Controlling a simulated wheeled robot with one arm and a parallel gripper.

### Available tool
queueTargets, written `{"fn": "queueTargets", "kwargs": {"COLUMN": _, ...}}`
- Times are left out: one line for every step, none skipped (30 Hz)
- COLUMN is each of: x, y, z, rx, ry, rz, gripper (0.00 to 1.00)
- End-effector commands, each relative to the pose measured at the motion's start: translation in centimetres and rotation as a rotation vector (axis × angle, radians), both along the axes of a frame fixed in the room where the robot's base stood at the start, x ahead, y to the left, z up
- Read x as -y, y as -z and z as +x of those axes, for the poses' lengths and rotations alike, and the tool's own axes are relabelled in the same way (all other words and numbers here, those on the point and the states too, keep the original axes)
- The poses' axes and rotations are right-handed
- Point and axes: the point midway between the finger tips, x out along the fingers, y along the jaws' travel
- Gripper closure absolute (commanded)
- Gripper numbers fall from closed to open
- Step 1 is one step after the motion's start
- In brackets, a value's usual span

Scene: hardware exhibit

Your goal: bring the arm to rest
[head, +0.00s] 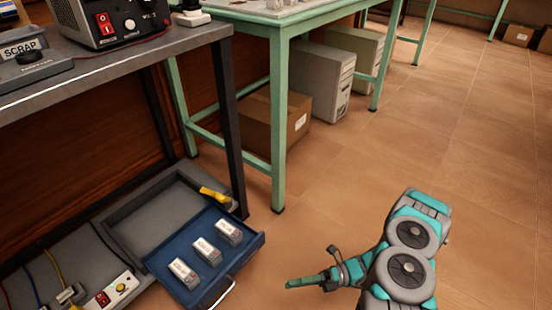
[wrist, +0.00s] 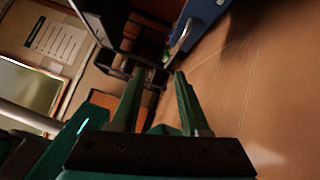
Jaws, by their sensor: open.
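My arm shows in teal and grey at the lower right of the head view, over the bare tiled floor. My gripper (head: 308,281) points left, toward the blue drawer (head: 258,241), and stays apart from it. In the wrist view the two green fingers of my gripper (wrist: 157,85) stand apart with nothing between them. The gripper is open and empty. In the head view the fingers overlap, so the gap does not show there.
The drawer holds several small white boxes (head: 207,250). A grey tray (head: 152,206) lies behind it. A dark workbench (head: 150,62) and a green-legged table (head: 280,130) stand at left and centre. A cardboard box (head: 262,122) sits below. Floor at right is free.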

Motion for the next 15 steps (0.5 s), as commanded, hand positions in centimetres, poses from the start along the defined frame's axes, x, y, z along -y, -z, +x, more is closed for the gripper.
{"fn": "queueTargets", "kwargs": {"x": -0.1, "y": -0.8, "z": 0.2, "rx": 0.027, "ry": -0.012, "rz": 0.0, "gripper": 0.55}}
{"fn": "queueTargets", "kwargs": {"x": -0.2, "y": -1.3, "z": 0.3, "rx": 0.044, "ry": -0.02, "rz": -0.002, "gripper": 0.55}}
{"fn": "queueTargets", "kwargs": {"x": -0.2, "y": -1.8, "z": 0.4, "rx": 0.065, "ry": -0.03, "rz": -0.001, "gripper": 0.55}}
{"fn": "queueTargets", "kwargs": {"x": -0.3, "y": -2.2, "z": 0.4, "rx": 0.082, "ry": -0.039, "rz": -0.002, "gripper": 0.55}}
{"fn": "queueTargets", "kwargs": {"x": -0.4, "y": -2.7, "z": 0.4, "rx": 0.101, "ry": -0.048, "rz": -0.002, "gripper": 0.55}}
{"fn": "queueTargets", "kwargs": {"x": -0.4, "y": -3.4, "z": 0.5, "rx": 0.131, "ry": -0.063, "rz": -0.003, "gripper": 0.55}}
{"fn": "queueTargets", "kwargs": {"x": -0.5, "y": -4.0, "z": 0.6, "rx": 0.155, "ry": -0.073, "rz": -0.003, "gripper": 0.55}}
{"fn": "queueTargets", "kwargs": {"x": -0.6, "y": -4.7, "z": 0.7, "rx": 0.182, "ry": -0.086, "rz": -0.004, "gripper": 0.55}}
{"fn": "queueTargets", "kwargs": {"x": -0.7, "y": -5.6, "z": 0.7, "rx": 0.218, "ry": -0.105, "rz": -0.004, "gripper": 0.55}}
{"fn": "queueTargets", "kwargs": {"x": -0.8, "y": -6.3, "z": 0.7, "rx": 0.249, "ry": -0.12, "rz": -0.004, "gripper": 0.55}}
{"fn": "queueTargets", "kwargs": {"x": -0.9, "y": -7.2, "z": 0.8, "rx": 0.283, "ry": -0.138, "rz": -0.005, "gripper": 0.55}}
{"fn": "queueTargets", "kwargs": {"x": -1.0, "y": -8.2, "z": 0.7, "rx": 0.328, "ry": -0.161, "rz": -0.005, "gripper": 0.55}}
{"fn": "queueTargets", "kwargs": {"x": -1.1, "y": -9.0, "z": 0.6, "rx": 0.36, "ry": -0.179, "rz": -0.004, "gripper": 0.55}}
{"fn": "queueTargets", "kwargs": {"x": -1.2, "y": -9.8, "z": 0.5, "rx": 0.395, "ry": -0.197, "rz": -0.005, "gripper": 0.55}}
{"fn": "queueTargets", "kwargs": {"x": -1.3, "y": -10.8, "z": 0.4, "rx": 0.438, "ry": -0.221, "rz": -0.004, "gripper": 0.55}}
